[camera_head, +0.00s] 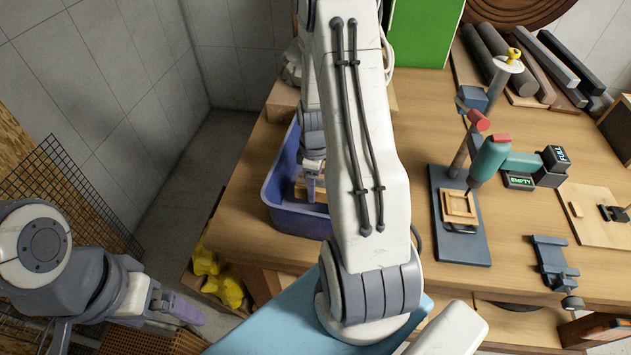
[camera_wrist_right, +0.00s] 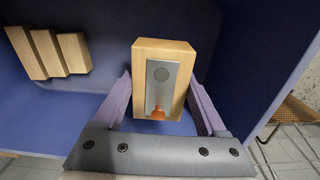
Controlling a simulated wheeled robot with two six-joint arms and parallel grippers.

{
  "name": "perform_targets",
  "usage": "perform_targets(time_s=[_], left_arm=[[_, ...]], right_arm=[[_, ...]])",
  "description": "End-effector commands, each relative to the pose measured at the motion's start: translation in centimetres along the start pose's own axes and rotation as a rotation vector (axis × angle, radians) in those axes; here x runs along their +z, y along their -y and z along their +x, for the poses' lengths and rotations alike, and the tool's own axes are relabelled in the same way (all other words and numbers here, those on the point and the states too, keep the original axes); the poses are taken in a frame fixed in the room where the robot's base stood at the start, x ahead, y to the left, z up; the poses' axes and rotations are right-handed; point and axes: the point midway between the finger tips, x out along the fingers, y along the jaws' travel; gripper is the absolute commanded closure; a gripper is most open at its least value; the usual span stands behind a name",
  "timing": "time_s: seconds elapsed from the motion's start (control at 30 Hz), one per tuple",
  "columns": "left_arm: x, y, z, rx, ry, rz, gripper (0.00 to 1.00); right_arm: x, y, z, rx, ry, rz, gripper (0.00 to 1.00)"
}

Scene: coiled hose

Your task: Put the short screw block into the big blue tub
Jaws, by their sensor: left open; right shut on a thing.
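The short screw block (camera_wrist_right: 174,57) is a pale wooden block with a grey plate, a round dark spot and an orange tip on its face. My right gripper (camera_wrist_right: 160,92) is shut on it, with one purple finger on each side. The block is inside the big blue tub (camera_head: 295,220), whose floor and walls surround it in the right wrist view (camera_wrist_right: 245,50). Whether it touches the floor, I cannot tell. In the head view my right arm hides part of the tub. My left gripper (camera_head: 178,306) is open and empty at lower left, away from the table.
Several plain wooden blocks (camera_wrist_right: 48,52) lie in the tub left of the held block. The wooden table (camera_head: 400,110) carries a drill stand (camera_head: 459,225) and a grey fixture (camera_head: 553,264) to the right. A box of yellow things (camera_head: 220,280) stands below the table edge.

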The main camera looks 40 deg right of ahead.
Motion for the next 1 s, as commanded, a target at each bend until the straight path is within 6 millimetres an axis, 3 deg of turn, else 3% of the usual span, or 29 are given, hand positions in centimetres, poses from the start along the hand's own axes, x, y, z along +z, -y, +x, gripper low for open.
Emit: perform_targets(time_s=[0.03, 0.53, 1.0], left_arm=[[0.1, 0.1, 0.9, 0.000, 0.000, -0.001, 0.00], [0.3, 0.4, 5.0, 0.000, 0.000, -0.006, 0.00], [0.3, 0.4, 5.5, 0.000, 0.000, -0.006, 0.00]], right_arm=[[0.0, 0.0, 1.0, 0.000, 0.000, 0.000, 0.87], [0.0, 0.0, 5.8, 0.001, 0.000, 0.001, 0.87], [0.0, 0.0, 6.5, 0.001, 0.000, -0.001, 0.87]])
